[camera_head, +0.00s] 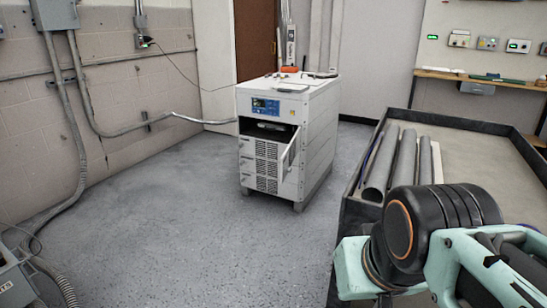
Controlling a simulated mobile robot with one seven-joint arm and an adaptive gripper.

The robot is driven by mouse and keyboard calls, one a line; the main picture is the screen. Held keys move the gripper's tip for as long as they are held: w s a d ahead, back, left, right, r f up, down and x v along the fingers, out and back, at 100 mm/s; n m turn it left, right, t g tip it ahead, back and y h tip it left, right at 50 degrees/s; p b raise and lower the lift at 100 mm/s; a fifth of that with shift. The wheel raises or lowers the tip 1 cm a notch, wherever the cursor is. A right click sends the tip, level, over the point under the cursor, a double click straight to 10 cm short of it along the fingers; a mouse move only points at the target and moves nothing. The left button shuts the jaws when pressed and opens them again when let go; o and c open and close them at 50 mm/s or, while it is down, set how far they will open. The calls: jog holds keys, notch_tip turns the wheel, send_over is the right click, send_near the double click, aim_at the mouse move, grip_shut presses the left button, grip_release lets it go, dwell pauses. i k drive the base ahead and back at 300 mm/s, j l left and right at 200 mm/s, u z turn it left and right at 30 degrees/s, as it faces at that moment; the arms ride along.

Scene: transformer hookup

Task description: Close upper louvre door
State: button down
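The white transformer cabinet (315,130) stands on the floor in the middle of the view. On its front, below a blue control panel (265,107), is a dark upper opening (262,130). The upper louvre door (290,152) appears to stand open, swung outward at the right side of the front and seen nearly edge-on. Louvred panels (258,170) cover the front below the opening. My arm shows at the bottom right, well apart from the cabinet. My gripper is not in view.
A dark-rimmed bench or cart (345,235) holding several grey pipes (382,163) stands to the right, beside my arm. Grey floor (180,215) is clear left of and before the cabinet. Conduits (75,110) run along the left wall, and a cable (200,121) reaches toward the cabinet.

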aim_at(289, 156)
jog(key=j, duration=0.75)
jog(key=i+j+z, duration=0.1)
jog(key=j, duration=0.25)
jog(key=i+j, duration=0.25)
jog(key=j, duration=0.15)
jog(key=i+j+z, duration=0.1)
jog(key=i+j, duration=0.15)
jog(key=i, duration=0.2)
jog(key=i+j+z, duration=0.15)
jog(key=i, duration=0.25)
jog(key=j, duration=0.1)
